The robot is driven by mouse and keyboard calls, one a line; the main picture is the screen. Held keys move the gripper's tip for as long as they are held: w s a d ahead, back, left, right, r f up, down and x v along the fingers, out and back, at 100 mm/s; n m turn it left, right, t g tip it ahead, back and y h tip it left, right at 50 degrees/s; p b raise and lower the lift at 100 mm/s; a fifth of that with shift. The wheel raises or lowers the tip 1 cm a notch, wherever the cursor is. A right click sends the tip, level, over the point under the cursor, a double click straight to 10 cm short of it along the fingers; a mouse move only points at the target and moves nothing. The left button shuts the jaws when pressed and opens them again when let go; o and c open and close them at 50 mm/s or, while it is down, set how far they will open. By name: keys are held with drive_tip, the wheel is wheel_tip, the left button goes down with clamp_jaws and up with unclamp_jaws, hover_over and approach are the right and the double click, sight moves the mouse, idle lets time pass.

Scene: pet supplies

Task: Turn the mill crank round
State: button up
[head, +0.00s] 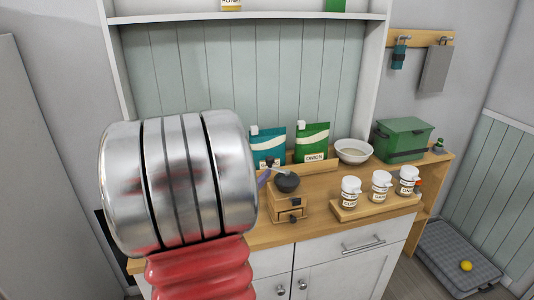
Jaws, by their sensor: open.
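The mill (288,205) is a wooden box with a small drawer at its front and a dark round bowl on top. It stands upright on the wooden counter. Its thin pale crank (279,171) reaches from the top of the bowl to the left. My large metal and red arm covers the left of the head view. A small purple piece at its right edge looks like the tip of my gripper (263,178), close beside the crank's outer end. The rest of my gripper is hidden behind my arm, and I cannot see whether it touches the crank.
Teal (268,145) and green (312,143) pouches stand behind the mill. A white bowl (353,151) and green box (403,139) are to the right. Several white-lidded jars stand on a wooden tray (375,208) right of the mill. A grey pet bed (458,257) lies on the floor.

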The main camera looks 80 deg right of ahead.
idle(0.3)
drive_tip(key=x, duration=1.3)
drive_tip(key=shift+d, duration=0.4)
drive_tip(key=shift+c, duration=0.6)
clamp_jaws()
